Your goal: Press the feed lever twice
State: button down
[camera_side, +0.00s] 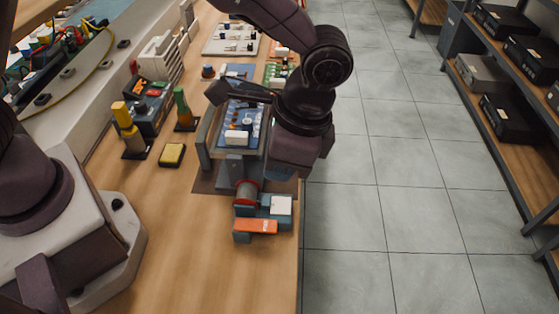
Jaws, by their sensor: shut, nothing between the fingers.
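The feed lever (256,226) is an orange bar at the front of a small grey and teal device near the right edge of the bench. A red-rimmed spool (247,193) sits just behind it, and a white block (281,205) is on the device's right side. My gripper (284,172) is above and behind the device, apart from the orange lever in the picture. It is shut and empty. Its fingertips are hard to make out against the dark wrist and the things behind. My gripper and wrist hide part of the blue board fixture.
A blue circuit board (241,127) in a grey holder stands behind the device. Yellow and green tools (127,127), a yellow sponge (172,154) and a dark box stand to the left. The wooden bench (190,255) is clear in front. Its right edge drops to a tiled floor.

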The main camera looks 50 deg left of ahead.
jog(key=n+g+h, duration=0.3)
jog(key=n+h, duration=0.3)
jog(key=n, duration=0.6)
send_over(257, 222)
jog(key=s+a, duration=0.1)
notch_tip(257, 222, down, 2)
jog(key=n+t+h, duration=0.1)
jog(key=n, duration=0.6)
jog(key=n+t+h, duration=0.2)
jog(key=n, duration=0.6)
jog(key=w+d+f+n+t+h, duration=0.1)
jog(key=n+h, duration=0.1)
jog(key=n, duration=0.6)
jog(key=shift+t, duration=0.4)
jog(key=shift+f, duration=4.45)
